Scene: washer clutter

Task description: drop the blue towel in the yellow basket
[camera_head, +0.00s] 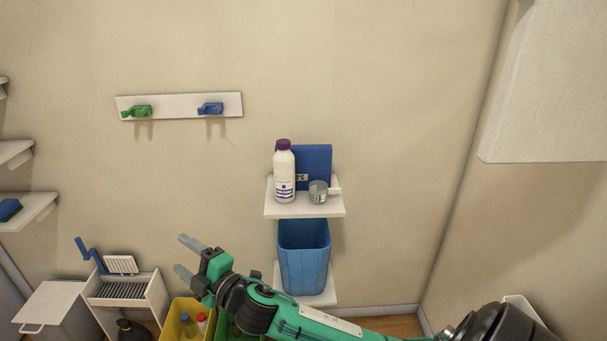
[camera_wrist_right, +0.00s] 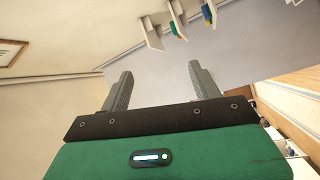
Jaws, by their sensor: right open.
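The yellow basket (camera_head: 172,325) is at the bottom of the head view, partly cut off, with small bottles in it, one blue-capped and one red-capped. No blue towel can be made out for sure; a flat blue piece (camera_head: 318,160) stands upright behind a white bottle on the wall shelf, and I cannot tell if it is cloth. My right gripper (camera_head: 187,257) is open and empty, in front of the wall, above and near the yellow basket. In the right wrist view its two fingers (camera_wrist_right: 163,82) are spread with nothing between them. My left gripper is not in view.
The shelf (camera_head: 305,211) holds the white bottle (camera_head: 284,172) and a grey can (camera_head: 318,192). A blue bin (camera_head: 303,258) stands below it. A green container (camera_head: 234,333) adjoins the yellow basket. A white rack (camera_head: 126,292) stands left. A peg rail (camera_head: 180,101) hangs above.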

